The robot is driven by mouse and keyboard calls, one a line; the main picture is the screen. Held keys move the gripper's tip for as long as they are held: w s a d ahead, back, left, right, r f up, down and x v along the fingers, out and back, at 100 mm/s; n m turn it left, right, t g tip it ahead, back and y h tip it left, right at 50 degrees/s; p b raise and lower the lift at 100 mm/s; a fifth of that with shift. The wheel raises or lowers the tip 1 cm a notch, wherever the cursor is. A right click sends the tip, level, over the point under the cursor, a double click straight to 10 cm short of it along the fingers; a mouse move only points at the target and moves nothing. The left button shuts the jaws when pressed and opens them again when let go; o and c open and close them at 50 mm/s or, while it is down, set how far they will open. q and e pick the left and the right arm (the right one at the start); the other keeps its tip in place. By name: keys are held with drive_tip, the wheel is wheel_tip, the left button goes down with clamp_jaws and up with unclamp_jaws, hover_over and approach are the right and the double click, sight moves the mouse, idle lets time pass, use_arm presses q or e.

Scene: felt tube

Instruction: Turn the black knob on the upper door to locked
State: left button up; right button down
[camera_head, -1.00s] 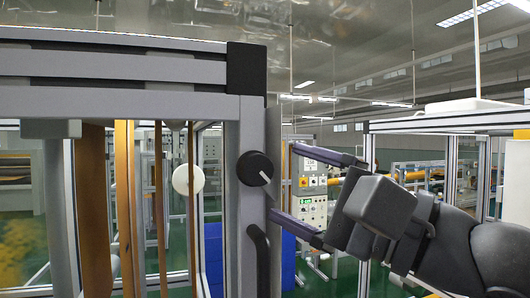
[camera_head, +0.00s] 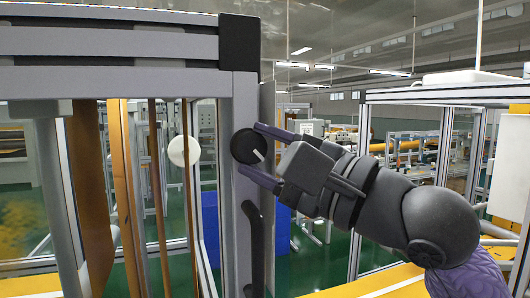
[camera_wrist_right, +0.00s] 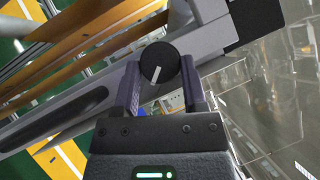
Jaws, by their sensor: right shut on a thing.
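The black knob (camera_head: 249,146) is a round dial with a white pointer mark, on the grey upright of the upper door frame (camera_head: 238,200). In the head view the mark points down to the right. The knob also shows in the right wrist view (camera_wrist_right: 160,63), between the fingers. My right gripper (camera_head: 257,153) comes in from the right, one finger above and one below the knob. It is shut on the knob; in the right wrist view (camera_wrist_right: 160,85) the fingers flank its sides. My left gripper is not in view.
A black door handle (camera_head: 253,245) sits just below the knob on the same upright. A white round disc (camera_head: 183,151) is to the left behind the frame. Another metal frame (camera_head: 440,95) stands to the right.

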drive_tip(key=shift+n, duration=0.4)
drive_tip(key=shift+r+n+g+h, duration=0.15)
drive_tip(key=shift+n+g+h, duration=0.25)
drive_tip(key=shift+n+g, duration=0.15)
drive_tip(key=shift+r+n+g, duration=0.15)
drive_tip(key=shift+n+g, duration=0.2)
drive_tip(key=shift+n, duration=0.4)
drive_tip(key=n+h+p, duration=0.1)
drive_tip(key=n+g+h, duration=0.1)
drive_tip(key=n, duration=0.1)
drive_tip(key=shift+r+p, duration=0.25)
drive_tip(key=shift+p, duration=0.1)
drive_tip(key=shift+n+g+h+p, duration=0.35)
drive_tip(key=shift+n+h, duration=0.25)
drive_tip(key=shift+h, duration=0.2)
drive_tip(key=shift+c, duration=0.7)
unclamp_jaws()
